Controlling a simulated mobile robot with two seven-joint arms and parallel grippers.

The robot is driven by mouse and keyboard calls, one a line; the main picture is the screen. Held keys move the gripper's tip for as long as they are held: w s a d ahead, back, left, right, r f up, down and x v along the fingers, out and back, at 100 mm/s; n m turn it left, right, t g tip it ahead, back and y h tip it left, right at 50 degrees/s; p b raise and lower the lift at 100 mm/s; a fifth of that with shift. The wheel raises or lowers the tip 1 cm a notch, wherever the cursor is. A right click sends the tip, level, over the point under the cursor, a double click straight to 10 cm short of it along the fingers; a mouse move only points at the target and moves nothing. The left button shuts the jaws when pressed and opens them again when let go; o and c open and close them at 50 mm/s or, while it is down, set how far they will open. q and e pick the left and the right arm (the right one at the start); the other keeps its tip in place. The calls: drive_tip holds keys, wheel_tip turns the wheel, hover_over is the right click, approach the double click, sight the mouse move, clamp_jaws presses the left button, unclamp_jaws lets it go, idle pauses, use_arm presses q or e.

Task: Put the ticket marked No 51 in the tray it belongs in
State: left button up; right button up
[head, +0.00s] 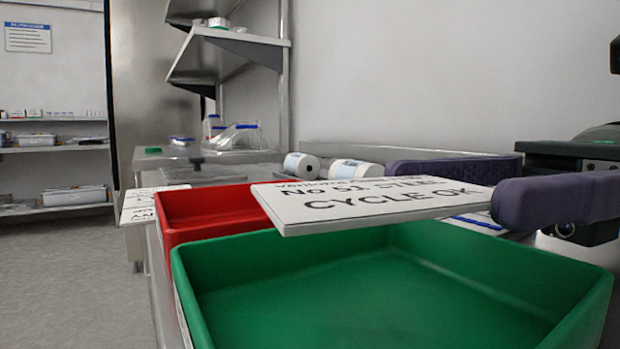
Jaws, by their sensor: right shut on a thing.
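The white ticket (365,201) is a flat plate with black print that reads "No 51" and "CYCLE OK"; its top line is hard to read. My right gripper (443,188) has dark purple fingers, shut on the ticket's right part. It holds the ticket nearly level above the green tray (225,262), over its back rim area, apart from the tray floor. The green tray is empty where it shows. The red tray (205,203) stands behind and to the left, partly hidden by the ticket and the green tray. My left gripper is not in view.
A white card (138,204) with black print sits left of the red tray. Two white rolls (301,166) lie behind the trays. A dark machine (575,150) stands at the right. Steel shelves (225,55) rise at the back left. The space above the green tray's front is clear.

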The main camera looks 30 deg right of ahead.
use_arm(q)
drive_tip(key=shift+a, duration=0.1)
use_arm(e)
drive_tip(key=o, duration=1.3)
drive_tip(key=shift+c, duration=0.2)
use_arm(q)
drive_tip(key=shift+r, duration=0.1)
use_arm(e)
drive_tip(key=shift+r, duration=0.1)
